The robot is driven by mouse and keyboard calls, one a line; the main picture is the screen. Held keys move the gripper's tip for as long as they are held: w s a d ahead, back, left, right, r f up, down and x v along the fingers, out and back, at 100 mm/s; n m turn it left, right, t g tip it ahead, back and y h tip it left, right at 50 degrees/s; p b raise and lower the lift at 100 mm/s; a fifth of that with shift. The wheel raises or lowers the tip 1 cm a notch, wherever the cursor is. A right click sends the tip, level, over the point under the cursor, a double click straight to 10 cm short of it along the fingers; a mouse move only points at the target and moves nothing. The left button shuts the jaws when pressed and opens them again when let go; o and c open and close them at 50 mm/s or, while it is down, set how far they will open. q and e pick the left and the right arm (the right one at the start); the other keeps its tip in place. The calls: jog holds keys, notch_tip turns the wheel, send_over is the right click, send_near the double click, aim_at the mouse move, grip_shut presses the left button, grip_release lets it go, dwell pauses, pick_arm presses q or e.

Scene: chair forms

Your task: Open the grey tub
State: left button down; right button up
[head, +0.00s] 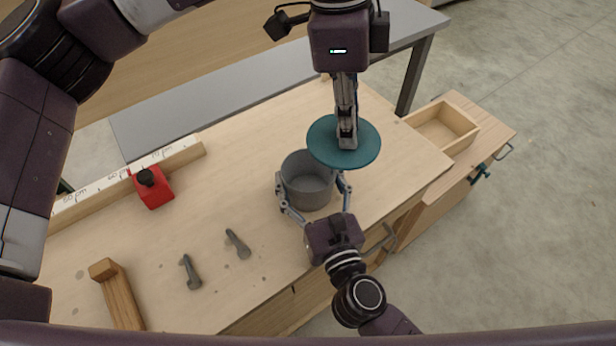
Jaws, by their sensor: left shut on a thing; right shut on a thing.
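The grey tub (308,187) stands upright on the wooden workbench (235,190), and its open top shows the inside. My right gripper (312,192), coming from below in the picture, is shut on the tub with a finger on either side. A round teal lid (368,148) is off the tub, above it and to the right. My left gripper (347,143) reaches down from the top and is shut on the lid at its middle. The lid's knob or handle is hidden by the fingers. The lid overlaps the tub's far right rim in the picture.
A red block with a black knob (154,190) and a marked white rail (130,183) are at the left. Two grey metal pegs (190,272) and a wooden piece (118,297) lie nearer. An open wooden drawer (475,127) is at the right.

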jog(key=shift+f, duration=0.15)
jog(key=o, duration=1.7)
